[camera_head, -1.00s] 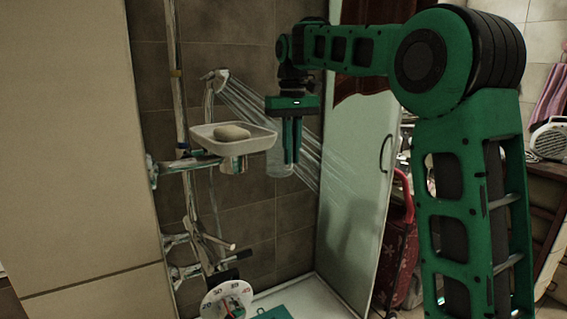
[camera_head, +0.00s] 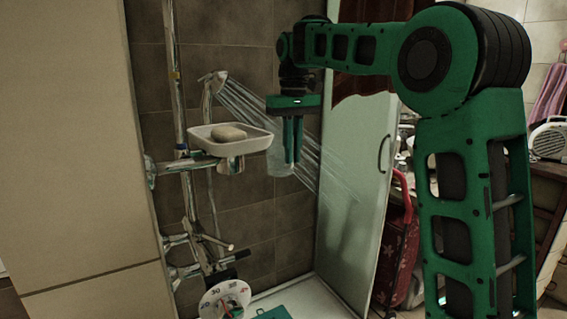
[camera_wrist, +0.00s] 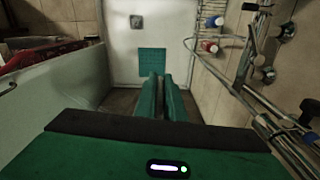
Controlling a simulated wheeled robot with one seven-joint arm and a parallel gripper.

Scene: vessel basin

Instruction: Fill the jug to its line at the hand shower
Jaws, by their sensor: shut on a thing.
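My gripper (camera_head: 292,160) points straight down in front of the tiled shower wall and is shut on the jug (camera_head: 276,160). The jug is pale and see-through, partly hidden by my fingers; I cannot make out its line or its water level. The hand shower (camera_head: 213,78) is on the wall to the left and higher, spraying water down to the right. The streams cross the area of the jug; I cannot tell whether they enter it. In the wrist view my fingers (camera_wrist: 161,80) are close together, and the jug is not clear there.
A soap dish (camera_head: 205,144) with soap (camera_head: 229,133) stands out left of the jug. Pipes and lever taps (camera_head: 205,255) are below it, with a round numbered dial (camera_head: 225,300). A glass panel (camera_head: 352,200) is on the right. A teal mat (camera_wrist: 152,63) lies on the shower floor.

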